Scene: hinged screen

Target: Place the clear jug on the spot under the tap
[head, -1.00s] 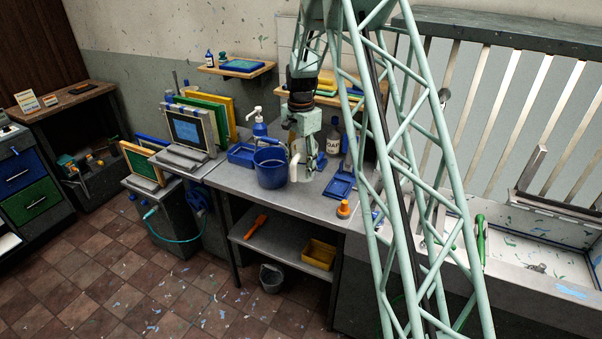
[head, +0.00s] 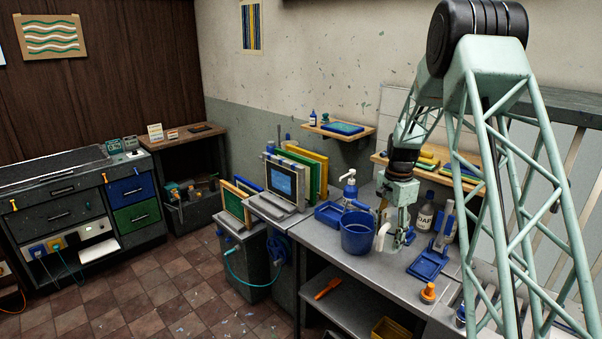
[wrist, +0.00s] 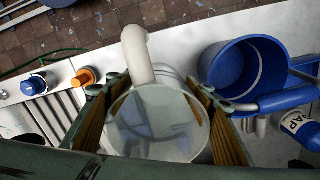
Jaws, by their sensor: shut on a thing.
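My gripper (head: 394,220) is low over the grey workbench (head: 375,268), just right of the blue bucket (head: 357,233). In the wrist view its two fingers (wrist: 157,118) are shut on the clear jug (wrist: 155,130), one on each side of it. I look down on the jug's round, see-through top. Its thick white handle sticks out toward the top of the wrist view and shows beside the bucket in the head view. I cannot tell whether the jug's base touches the bench. I cannot make out the tap or the spot under it in the current views.
The bucket (wrist: 243,75) is close beside the jug. A soap bottle (head: 425,215), a blue tray (head: 428,263) and an orange-capped item (head: 428,293) are nearby on the bench. Framed screens (head: 290,180) stand to the left. My lattice arm covers much of the right side.

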